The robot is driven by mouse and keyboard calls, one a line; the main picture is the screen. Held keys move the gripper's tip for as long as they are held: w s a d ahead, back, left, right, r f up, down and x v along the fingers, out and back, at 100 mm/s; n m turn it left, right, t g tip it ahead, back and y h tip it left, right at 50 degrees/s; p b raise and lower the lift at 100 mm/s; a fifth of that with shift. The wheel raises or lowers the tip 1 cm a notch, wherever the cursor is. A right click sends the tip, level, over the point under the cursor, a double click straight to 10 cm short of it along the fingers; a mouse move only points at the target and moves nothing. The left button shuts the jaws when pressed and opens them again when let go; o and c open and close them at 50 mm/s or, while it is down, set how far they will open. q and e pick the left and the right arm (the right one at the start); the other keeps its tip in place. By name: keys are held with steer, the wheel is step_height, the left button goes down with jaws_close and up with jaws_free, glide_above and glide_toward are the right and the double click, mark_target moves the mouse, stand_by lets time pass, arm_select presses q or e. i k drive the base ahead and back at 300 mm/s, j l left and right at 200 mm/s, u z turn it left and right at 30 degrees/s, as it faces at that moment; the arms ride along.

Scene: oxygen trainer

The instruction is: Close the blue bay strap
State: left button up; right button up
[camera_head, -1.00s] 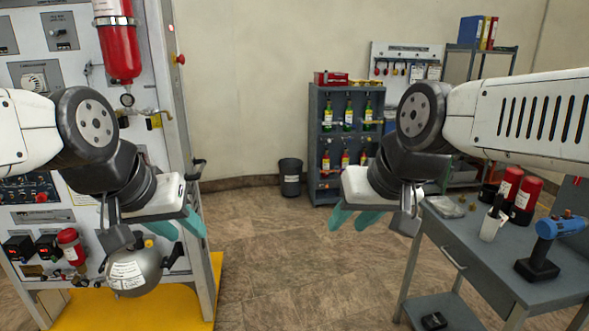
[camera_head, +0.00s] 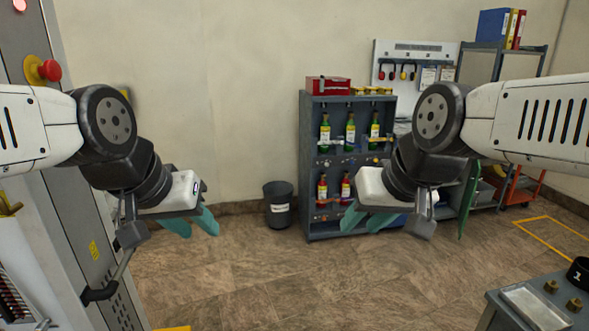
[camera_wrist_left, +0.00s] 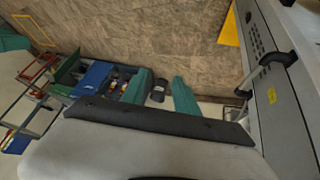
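A grey bottle rack (camera_head: 304,170) stands against the back wall, with green bottles (camera_head: 350,132) in its upper bay and red ones (camera_head: 322,190) in its lower bay. Small light straps or bars (camera_head: 376,139) cross the upper bottles; I cannot make out which is the blue bay strap. My left gripper (camera_head: 193,223) is open and empty, left of the rack and well short of it. Its teal fingers stand apart in the left wrist view (camera_wrist_left: 162,88). My right gripper (camera_head: 367,219) looks open and empty, and it covers the rack's lower right part.
A dark bin (camera_head: 278,206) stands left of the rack. A grey equipment cabinet with a handle (camera_head: 100,292) is close on the left. A grey table corner (camera_head: 530,312) is at the lower right. The floor (camera_head: 250,280) between is clear.

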mark_target(347, 142)
steer(key=i+j+z, duration=0.1)
steer(key=i+z, duration=0.15)
steer(key=i, duration=0.25)
steer(key=i+j+z, duration=0.25)
steer(key=i, duration=0.25)
steer(key=i+j+z, duration=0.2)
steer(key=i, duration=0.3)
steer(key=i+j+z, duration=0.1)
steer(key=i+j, duration=0.2)
steer(key=i, duration=0.25)
steer(key=i+j+z, duration=0.15)
steer(key=i+j, duration=0.25)
steer(key=i, duration=0.15)
